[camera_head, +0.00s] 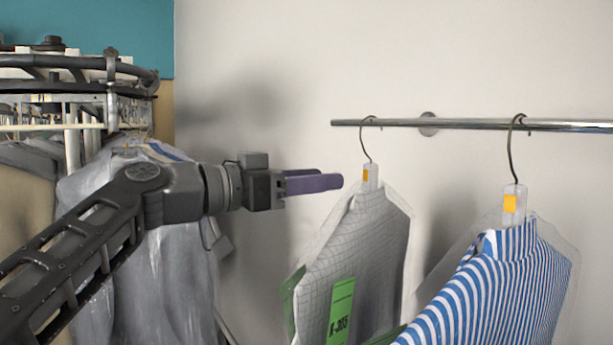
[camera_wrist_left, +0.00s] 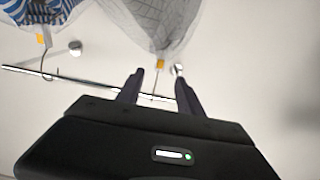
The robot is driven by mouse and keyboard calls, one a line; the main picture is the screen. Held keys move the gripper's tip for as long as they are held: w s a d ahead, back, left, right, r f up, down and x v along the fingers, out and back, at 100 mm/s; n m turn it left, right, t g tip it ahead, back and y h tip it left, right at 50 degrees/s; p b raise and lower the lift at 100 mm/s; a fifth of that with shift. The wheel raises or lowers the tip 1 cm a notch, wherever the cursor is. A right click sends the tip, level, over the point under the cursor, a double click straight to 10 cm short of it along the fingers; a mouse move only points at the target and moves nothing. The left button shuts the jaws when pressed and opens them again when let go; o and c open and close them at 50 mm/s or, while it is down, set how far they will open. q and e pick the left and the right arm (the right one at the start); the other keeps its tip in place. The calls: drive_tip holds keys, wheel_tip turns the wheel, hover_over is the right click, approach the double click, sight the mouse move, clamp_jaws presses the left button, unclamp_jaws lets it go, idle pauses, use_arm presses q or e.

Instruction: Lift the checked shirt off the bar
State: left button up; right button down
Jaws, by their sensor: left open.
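The checked shirt (camera_head: 355,240), grey with a fine grid under clear plastic, hangs by a wire hook from the bar (camera_head: 470,124), near the bar's left end. A green tag marked K-205 (camera_head: 341,310) is on its front. My left gripper (camera_head: 340,182) is open just left of the shirt's hanger neck (camera_head: 370,178), below the bar. In the left wrist view the checked shirt (camera_wrist_left: 155,22) is at the top, and its orange-marked hanger neck (camera_wrist_left: 160,64) shows between and beyond the two open fingers (camera_wrist_left: 158,82). No contact is visible. My right gripper is not in view.
A blue-and-white striped shirt (camera_head: 490,285) hangs on the same bar to the right, with a gap at hanger height. A crowded rack of bagged garments (camera_head: 110,170) stands at the left, behind my left arm. The wall behind the bar is plain.

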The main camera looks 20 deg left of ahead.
sight(366, 175)
use_arm(q)
drive_tip(key=p+x, duration=0.3)
drive_tip(key=x, duration=0.6)
drive_tip(key=shift+p, duration=0.35)
drive_tip(key=shift+x, duration=1.3)
drive_tip(key=shift+c, duration=0.4)
clamp_jaws()
drive_tip(key=shift+r+p, duration=0.15)
drive_tip(key=shift+p, duration=0.15)
drive_tip(key=shift+r+p, duration=0.4)
drive_tip(key=shift+r, duration=1.2)
